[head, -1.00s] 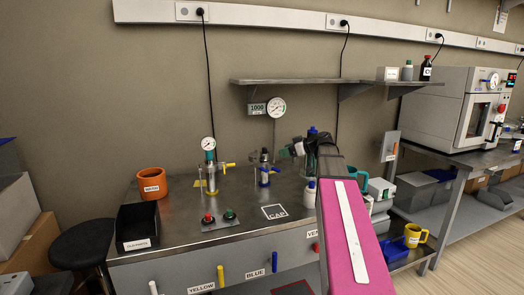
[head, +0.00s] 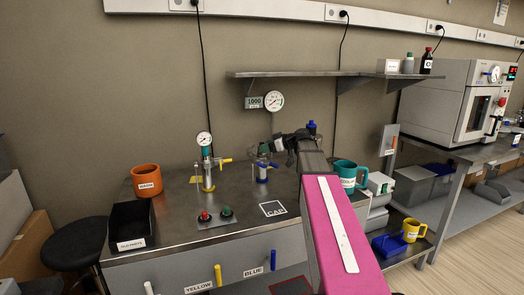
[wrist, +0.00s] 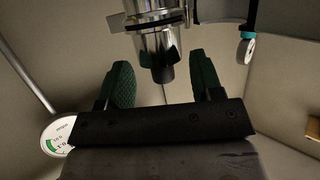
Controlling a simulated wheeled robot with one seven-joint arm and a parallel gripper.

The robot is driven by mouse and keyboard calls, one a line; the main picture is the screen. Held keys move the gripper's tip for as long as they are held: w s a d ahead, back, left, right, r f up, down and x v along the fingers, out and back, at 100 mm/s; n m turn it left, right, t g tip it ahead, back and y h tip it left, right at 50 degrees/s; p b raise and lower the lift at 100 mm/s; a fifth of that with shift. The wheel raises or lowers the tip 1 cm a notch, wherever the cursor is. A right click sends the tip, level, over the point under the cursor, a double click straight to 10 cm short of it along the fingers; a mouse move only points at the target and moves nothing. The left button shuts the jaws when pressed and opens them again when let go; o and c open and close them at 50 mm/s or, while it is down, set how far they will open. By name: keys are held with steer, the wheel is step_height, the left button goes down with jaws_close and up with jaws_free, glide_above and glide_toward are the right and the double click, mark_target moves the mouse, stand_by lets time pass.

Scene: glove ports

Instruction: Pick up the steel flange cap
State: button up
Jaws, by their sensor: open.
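A shiny steel piece with a black knob, which I take for the steel flange cap (wrist: 157,42), shows at the top middle of the wrist view. Its knob points toward my palm and lies between my two green fingers, with gaps on both sides. My gripper (wrist: 163,78) is open and holds nothing. In the head view my gripper (head: 284,144) is above the bench, just behind and right of the blue-collared fitting (head: 262,172). The cap cannot be made out clearly there.
A yellow-handled fitting with a gauge (head: 206,165) stands to the left. A teal mug (head: 349,173) stands right of my arm. A shelf (head: 310,74) hangs above.

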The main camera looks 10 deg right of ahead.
steer(key=x, duration=0.3)
steer(key=c, duration=0.7)
steer(key=shift+r, duration=0.1)
